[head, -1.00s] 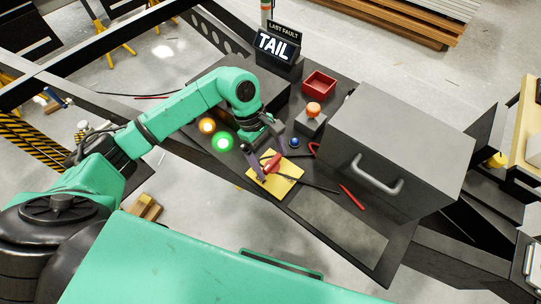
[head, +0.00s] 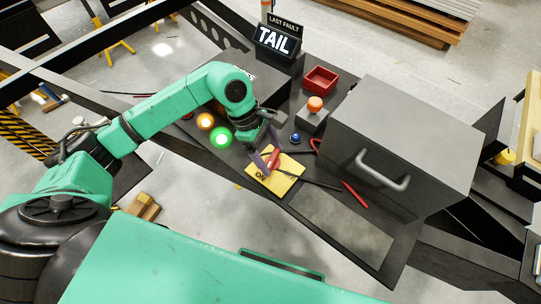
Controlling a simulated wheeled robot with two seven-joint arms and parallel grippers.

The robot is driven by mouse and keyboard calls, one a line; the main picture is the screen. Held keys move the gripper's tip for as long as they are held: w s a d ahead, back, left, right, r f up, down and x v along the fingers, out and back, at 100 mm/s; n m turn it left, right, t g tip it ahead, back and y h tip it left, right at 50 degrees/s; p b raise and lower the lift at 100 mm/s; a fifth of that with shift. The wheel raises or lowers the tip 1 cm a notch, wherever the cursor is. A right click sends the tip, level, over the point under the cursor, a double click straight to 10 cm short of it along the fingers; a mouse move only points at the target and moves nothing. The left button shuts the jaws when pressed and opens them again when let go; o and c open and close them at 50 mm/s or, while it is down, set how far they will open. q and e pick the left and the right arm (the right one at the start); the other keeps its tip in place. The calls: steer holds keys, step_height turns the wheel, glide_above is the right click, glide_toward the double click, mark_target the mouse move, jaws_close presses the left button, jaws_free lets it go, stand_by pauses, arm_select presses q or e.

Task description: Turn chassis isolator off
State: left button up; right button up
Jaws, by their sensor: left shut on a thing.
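The chassis isolator is a yellow plate (head: 287,184) with a red handle (head: 274,158) on the dark bench. The word ON shows on the plate's lower left part. My left gripper (head: 268,158) reaches down over the plate, shut on the red handle, with its dark fingers to either side of it. The gripper hides part of the plate and handle. My right gripper is not in the head view.
A green lamp (head: 221,138) and an amber lamp (head: 205,121) glow left of the gripper. An orange button (head: 315,103), a blue button (head: 295,138) and a red tray (head: 320,79) stand behind. A grey box (head: 405,140) with a handle is at right. A sign (head: 277,40) reads TAIL.

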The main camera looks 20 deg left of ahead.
arm_select(q)
steer(key=n+t+b, duration=0.1)
steer(key=n+b, duration=0.2)
steer(key=n, duration=0.1)
steer(key=shift+f+n+t, duration=0.1)
steer(key=shift+n+t, duration=0.2)
steer(key=shift+t, duration=0.1)
steer(key=n+t+b, duration=0.1)
steer(key=n+b, duration=0.1)
steer(key=n, duration=0.1)
steer(key=shift+s+d+n+y, duration=0.1)
steer(key=shift+s+n+y, duration=0.05)
steer(key=shift+n+y, duration=0.25)
steer(key=n+t+y+b, duration=0.1)
steer(key=n+b, duration=0.1)
steer(key=n, duration=0.1)
steer(key=shift+s+d+r+n+t+y+b, duration=0.1)
steer(key=shift+n+t+y+b, duration=0.25)
steer(key=shift+n, duration=0.5)
steer(key=shift+r+n+t+y+b, duration=0.15)
steer(key=shift+n+b, duration=0.3)
steer(key=shift+n, duration=0.4)
steer(key=o, duration=1.2)
steer(key=shift+c, duration=0.2)
steer(key=p+v, duration=0.1)
steer(key=v, duration=1.3)
steer(key=shift+r+p, duration=0.3)
